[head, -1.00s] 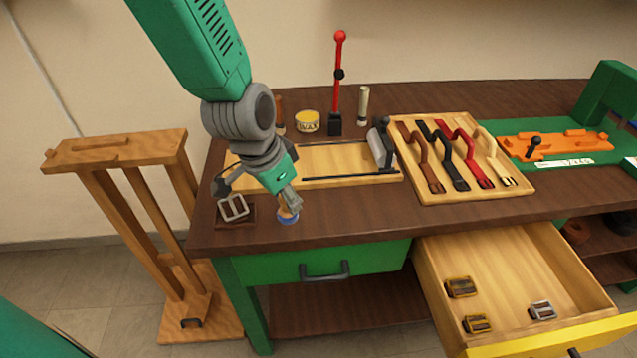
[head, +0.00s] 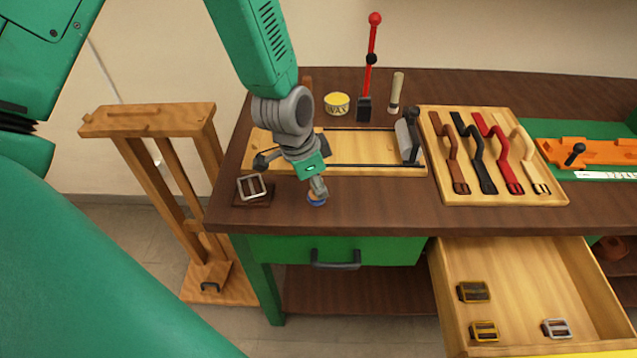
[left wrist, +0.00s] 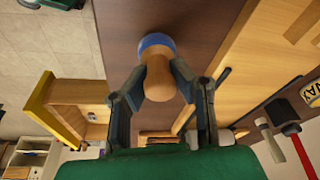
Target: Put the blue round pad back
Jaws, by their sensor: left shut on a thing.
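The blue round pad (left wrist: 156,41) is the blue base under a tan wooden knob (left wrist: 160,80). My left gripper (left wrist: 162,82) is shut on the knob, one finger on each side. In the head view the blue pad (head: 317,202) shows under the left gripper (head: 317,190), at the bench's front left. It is at or just above the dark bench top; I cannot tell whether it touches. My right gripper does not show.
A metal buckle on a dark block (head: 254,188) stands just left of the pad. Behind lies a wooden board with a roller (head: 360,148). A strap tray (head: 440,195) is to the right. An open drawer (head: 530,280) with several buckles juts out at the front right. A wax tin (head: 337,104) stands behind.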

